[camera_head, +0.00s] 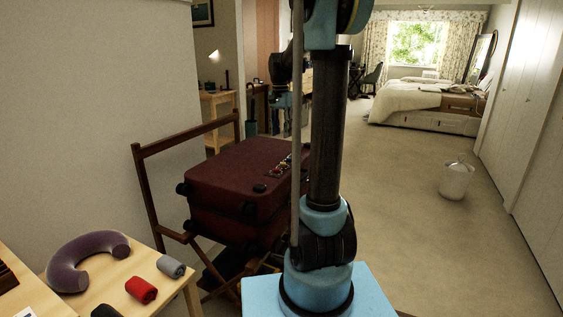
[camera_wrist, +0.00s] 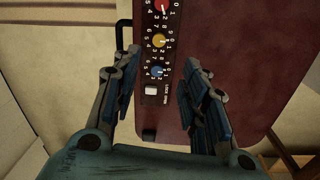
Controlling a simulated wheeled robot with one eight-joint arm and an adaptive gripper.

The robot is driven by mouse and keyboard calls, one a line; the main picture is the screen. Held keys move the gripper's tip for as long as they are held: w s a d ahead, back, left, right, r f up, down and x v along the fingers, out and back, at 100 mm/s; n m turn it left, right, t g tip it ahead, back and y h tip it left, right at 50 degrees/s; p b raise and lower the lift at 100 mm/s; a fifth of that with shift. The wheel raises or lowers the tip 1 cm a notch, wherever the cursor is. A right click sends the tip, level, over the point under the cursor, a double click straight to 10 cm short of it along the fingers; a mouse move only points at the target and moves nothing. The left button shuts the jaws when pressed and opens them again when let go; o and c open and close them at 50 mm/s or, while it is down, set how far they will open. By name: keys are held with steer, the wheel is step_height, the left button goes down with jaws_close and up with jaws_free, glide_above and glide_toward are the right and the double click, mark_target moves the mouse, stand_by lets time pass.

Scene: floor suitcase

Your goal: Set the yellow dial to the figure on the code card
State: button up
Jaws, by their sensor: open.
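The yellow dial (camera_wrist: 159,41) sits on a dark number panel on the maroon suitcase (camera_wrist: 235,75), between a red dial (camera_wrist: 163,6) and a blue dial (camera_wrist: 157,72). Small digits ring it; its setting is too small to read surely. A white button (camera_wrist: 152,90) lies below the blue dial. My gripper (camera_wrist: 162,62) is open and empty above the panel, with a finger to each side and the dials showing between them. In the head view the suitcase (camera_head: 235,180) lies flat with its dials (camera_head: 284,166) near my arm. No code card is recognisable; a white corner (camera_head: 33,311) shows at bottom left.
The suitcase rests on a dark wooden folding rack (camera_head: 143,190) beside the wall. A wooden table (camera_head: 105,275) at left holds a purple neck pillow (camera_head: 75,262), a red roll (camera_head: 141,290) and a grey roll (camera_head: 171,266). Open carpet lies to the right, with a white bin (camera_head: 456,180).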

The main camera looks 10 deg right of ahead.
mark_target(283, 163)
steer(key=f, duration=1.3)
steer(key=shift+s+d, duration=0.15)
steer(key=shift+s, duration=0.05)
steer(key=shift+c, duration=0.2)
